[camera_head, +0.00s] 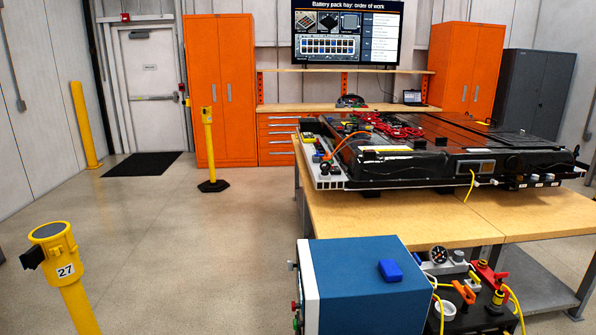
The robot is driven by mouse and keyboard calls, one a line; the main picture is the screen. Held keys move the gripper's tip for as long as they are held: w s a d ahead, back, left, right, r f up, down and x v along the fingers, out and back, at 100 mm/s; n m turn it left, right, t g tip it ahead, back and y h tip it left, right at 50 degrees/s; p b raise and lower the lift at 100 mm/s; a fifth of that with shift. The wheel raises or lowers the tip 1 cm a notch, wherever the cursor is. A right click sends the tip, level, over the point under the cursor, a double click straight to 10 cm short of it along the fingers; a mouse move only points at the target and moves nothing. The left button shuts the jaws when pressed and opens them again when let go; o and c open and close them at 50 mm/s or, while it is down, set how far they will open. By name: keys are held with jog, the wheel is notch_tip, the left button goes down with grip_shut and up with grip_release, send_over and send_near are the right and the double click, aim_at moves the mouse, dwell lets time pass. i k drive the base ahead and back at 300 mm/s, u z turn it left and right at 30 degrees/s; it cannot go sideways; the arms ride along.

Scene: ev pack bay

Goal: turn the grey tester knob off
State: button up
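A blue box-shaped unit (366,262) with a white edge stands in the lower middle foreground. It may be the tester, but its front face is turned left and mostly hidden. A small grey knob-like part (291,265) sticks out at its left edge, with red and green parts below it. I cannot tell which way the knob is turned. My gripper is not in view.
A wooden workbench (420,215) behind the blue unit carries a large black battery pack (440,150). Right of the unit stands equipment with a gauge (438,254) and yellow cables. A yellow post (66,262) marked 27 stands lower left. The floor between is clear.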

aim_at(291, 266)
jog(key=u, duration=0.05)
jog(key=k, duration=1.35)
jog(key=u, duration=0.45)
jog(key=i, duration=1.95)
jog(key=z, duration=0.35)
